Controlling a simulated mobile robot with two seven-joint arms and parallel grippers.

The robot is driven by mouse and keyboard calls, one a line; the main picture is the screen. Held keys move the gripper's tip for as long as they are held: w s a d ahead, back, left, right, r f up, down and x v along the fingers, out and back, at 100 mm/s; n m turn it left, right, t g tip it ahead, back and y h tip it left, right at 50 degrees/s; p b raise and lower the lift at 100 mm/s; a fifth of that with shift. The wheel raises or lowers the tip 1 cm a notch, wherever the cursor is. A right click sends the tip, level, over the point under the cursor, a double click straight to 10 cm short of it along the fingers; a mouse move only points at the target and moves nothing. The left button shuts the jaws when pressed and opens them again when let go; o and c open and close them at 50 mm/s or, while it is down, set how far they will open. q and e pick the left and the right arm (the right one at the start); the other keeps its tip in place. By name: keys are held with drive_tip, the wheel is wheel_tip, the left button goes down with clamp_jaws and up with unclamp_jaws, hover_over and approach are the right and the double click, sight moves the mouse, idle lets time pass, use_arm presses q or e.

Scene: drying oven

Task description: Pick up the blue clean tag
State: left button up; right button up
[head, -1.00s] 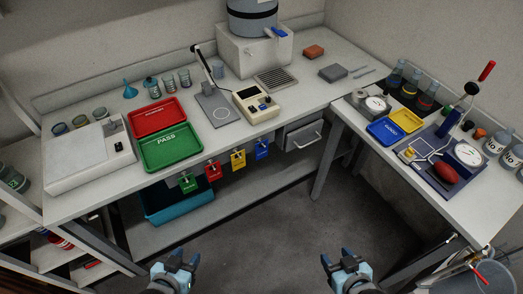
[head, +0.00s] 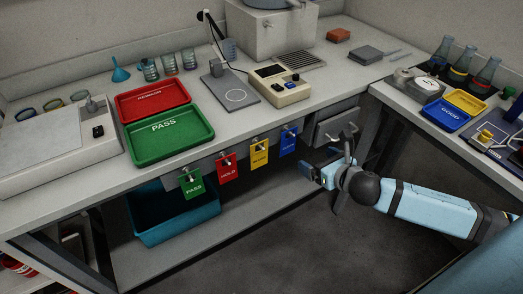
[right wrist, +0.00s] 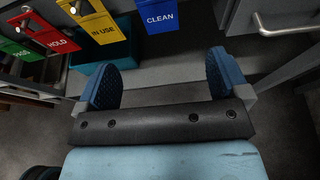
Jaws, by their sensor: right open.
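The blue clean tag (head: 288,141) hangs from a hook on the bench's front edge, rightmost in a row of tags. In the right wrist view the tag (right wrist: 159,15) reads CLEAN and hangs ahead of the fingers, near the top edge. My right gripper (head: 312,175) is open and empty, below and slightly right of the tag, not touching it. Its two blue fingertips show spread apart in the right wrist view (right wrist: 162,80). My left gripper is not in view now.
A yellow tag (head: 259,153), a red tag (head: 227,168) and a green tag (head: 192,185) hang to the left. A grey drawer (head: 335,126) with a handle is right of the blue tag. A teal bin (head: 175,218) stands below. The floor in front is clear.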

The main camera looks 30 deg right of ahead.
drive_tip(key=b, duration=0.1)
approach(288, 145)
drive_tip(key=w, duration=0.3)
drive_tip(key=shift+f+b+x, duration=0.2)
drive_tip(key=shift+b+x, duration=0.2)
drive_tip(key=shift+x, duration=1.25)
drive_tip(key=shift+f+b+x, duration=0.25)
drive_tip(key=shift+b+x, duration=0.15)
drive_tip(key=shift+x, duration=1.2)
drive_tip(key=shift+s, duration=0.2)
drive_tip(key=c, duration=1)
